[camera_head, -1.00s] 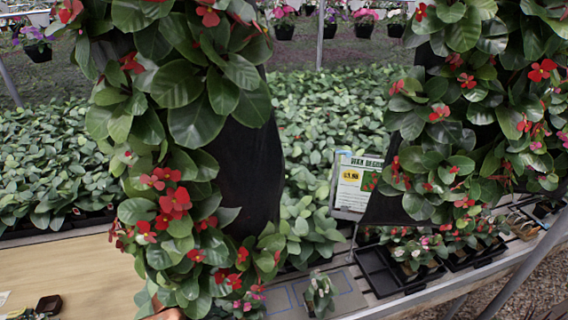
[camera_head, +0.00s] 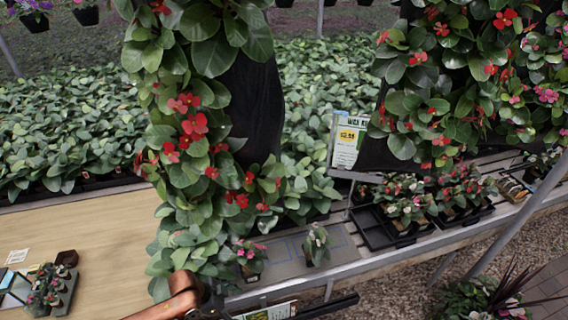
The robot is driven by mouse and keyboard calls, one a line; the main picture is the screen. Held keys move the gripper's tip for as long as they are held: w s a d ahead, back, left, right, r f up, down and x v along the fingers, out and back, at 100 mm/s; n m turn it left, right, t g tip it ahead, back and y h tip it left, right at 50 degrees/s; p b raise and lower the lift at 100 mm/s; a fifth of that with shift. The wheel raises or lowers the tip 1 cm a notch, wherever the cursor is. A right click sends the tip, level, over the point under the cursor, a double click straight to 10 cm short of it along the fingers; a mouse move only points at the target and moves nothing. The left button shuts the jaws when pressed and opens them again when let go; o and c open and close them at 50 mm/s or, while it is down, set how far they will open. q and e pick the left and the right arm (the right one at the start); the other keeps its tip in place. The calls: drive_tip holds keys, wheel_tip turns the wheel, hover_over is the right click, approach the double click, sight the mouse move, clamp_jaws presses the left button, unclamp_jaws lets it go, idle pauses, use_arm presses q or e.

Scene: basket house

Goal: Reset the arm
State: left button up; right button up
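No finger pair or held object is visible.
Black trays (camera_head: 385,232) sit on the slatted bench. The wooden tabletop (camera_head: 90,235) is largely bare.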

use_arm(q)
drive_tip(key=s+d+n, duration=0.1)
drive_tip(key=s+d, duration=0.2)
drive_tip(key=s+a+f+n+t+y, duration=0.1)
drive_tip(key=s+a+n+y, duration=0.3)
drive_tip(key=s+a+n, duration=0.45)
drive_tip(key=s+a+f+n+t+y, duration=0.1)
drive_tip(key=s+a+n+y, duration=0.3)
drive_tip(key=s+a, duration=0.75)
wheel_tip(320, 180, down, 34)
drive_tip(key=a+g+h+b, duration=0.1)
drive_tip(key=a+g+b, duration=0.1)
drive_tip(key=b, duration=0.1)
drive_tip(key=s+f+b, duration=0.1)
drive_tip(key=s+f, duration=1.6)
drive_tip(key=s, duration=0.2)
drive_tip(key=shift+s+d+f+g+h+b, duration=0.2)
drive_tip(key=shift+f+g+h+b, duration=0.1)
drive_tip(key=shift+f+g, duration=0.1)
use_arm(e)
drive_tip(key=shift+s+f, duration=0.3)
drive_tip(key=shift+f, duration=0.45)
drive_tip(key=shift+s+f, duration=0.25)
drive_tip(key=shift+f, duration=0.55)
drive_tip(key=shift+s+f, duration=0.3)
drive_tip(key=shift+f, duration=0.45)
